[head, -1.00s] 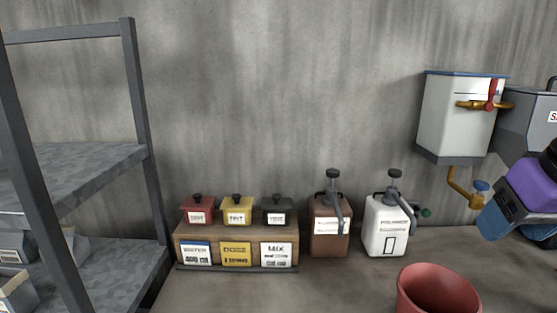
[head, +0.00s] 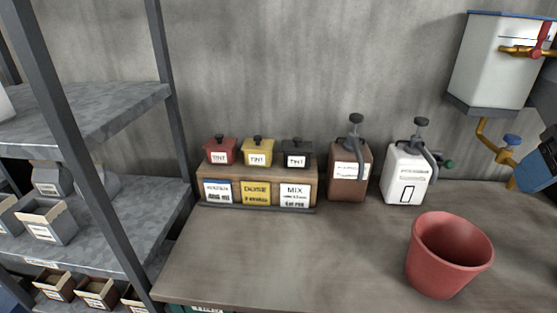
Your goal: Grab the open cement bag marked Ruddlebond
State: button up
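Grey bags stand on the middle shelf of the metal rack at the left. One grey bag (head: 50,224) near the shelf's front has an open top with a pale rim and a white label. Another open-looking bag (head: 8,216) is cut off by the left edge. A further grey bag (head: 48,178) stands behind them and looks closed; something grey beside it is partly hidden by the rack post. The labels are too small to read, so I cannot tell which bag is Ruddlebond.
The rack post (head: 88,150) stands in front of part of the shelf (head: 130,225). Small open boxes (head: 96,292) sit lower down. The workbench (head: 300,255) holds tint pots, a brown pump jug (head: 347,172), a white pump jug (head: 405,175) and a red bucket (head: 447,255).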

aim_at(48, 220)
jog(key=j+u, duration=0.1)
jog(key=j, duration=0.35)
jog(key=j+u, duration=0.15)
jog(key=j, duration=0.25)
jog(key=i+j+u, duration=0.1)
jog(key=j, duration=0.35)
jog(key=i+j+u, duration=0.15)
jog(key=j, duration=0.25)
jog(key=j+u, duration=0.1)
jog(key=j, duration=0.35)
jog(key=i+j+u, duration=0.15)
jog(key=j, duration=0.25)
jog(key=i+j+u, duration=0.1)
jog(key=j, duration=0.3)
jog(key=i+j+u, duration=0.15)
jog(key=j, duration=0.2)
jog(key=k+l+z, duration=0.1)
jog(key=l, duration=0.15)
jog(key=l+z, duration=0.1)
jog(key=l, duration=0.15)
jog(key=k, duration=0.05)
